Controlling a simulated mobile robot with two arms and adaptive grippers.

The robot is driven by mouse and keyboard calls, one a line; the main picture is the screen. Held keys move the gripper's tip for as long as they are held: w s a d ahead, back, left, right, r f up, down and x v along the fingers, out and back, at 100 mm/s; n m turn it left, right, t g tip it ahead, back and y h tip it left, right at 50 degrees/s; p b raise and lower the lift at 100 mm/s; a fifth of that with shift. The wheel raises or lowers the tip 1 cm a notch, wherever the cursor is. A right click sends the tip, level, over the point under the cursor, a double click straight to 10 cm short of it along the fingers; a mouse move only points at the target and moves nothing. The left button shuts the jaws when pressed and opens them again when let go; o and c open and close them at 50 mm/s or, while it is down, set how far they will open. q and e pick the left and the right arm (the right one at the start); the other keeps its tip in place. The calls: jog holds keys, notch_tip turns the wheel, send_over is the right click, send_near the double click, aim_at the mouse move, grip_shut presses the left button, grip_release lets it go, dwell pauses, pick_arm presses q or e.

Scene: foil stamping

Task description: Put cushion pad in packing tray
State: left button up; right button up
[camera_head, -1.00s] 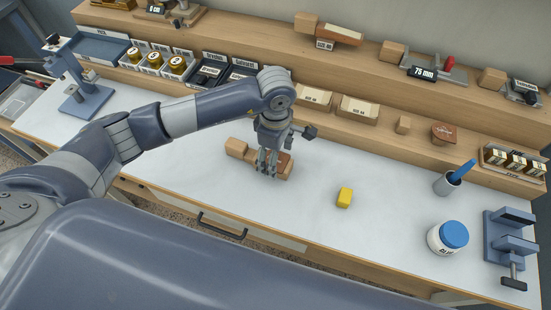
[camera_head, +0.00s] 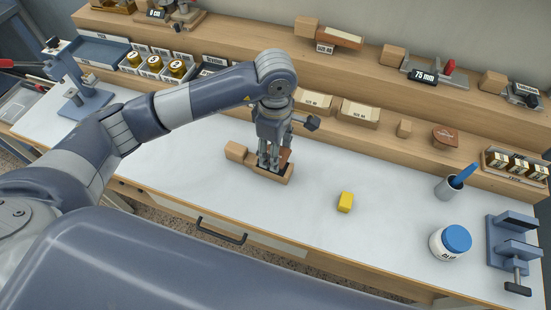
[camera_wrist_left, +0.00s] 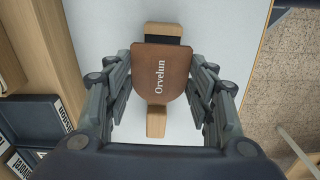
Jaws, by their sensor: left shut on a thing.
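A brown pad (camera_wrist_left: 161,75) with one rounded end and pale lettering "Orvelun" is between the fingers of my left gripper (camera_wrist_left: 161,68) in the wrist view; I take it as the cushion pad. My left gripper (camera_head: 269,163) is shut on its sides in the head view and partly hides the pad (camera_head: 285,157). The pad is just above a wooden holder with a dark recess (camera_head: 283,176); the holder also shows in the wrist view (camera_wrist_left: 156,122). The blue-grey packing tray (camera_head: 100,47) sits at the back left, apart from the gripper. My right gripper is not in view.
A blue-grey clamp stand (camera_head: 85,98) stands in front of the tray. Jars in bins (camera_head: 155,64) line the shelf. The white table centre is largely clear.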

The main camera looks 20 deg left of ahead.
pick_arm(q)
jog(key=s+r+b, duration=0.1)
jog(key=s+b, duration=0.3)
jog(key=s, duration=1.2)
jog(key=shift+a, duration=0.25)
jog(key=shift+r, duration=0.1)
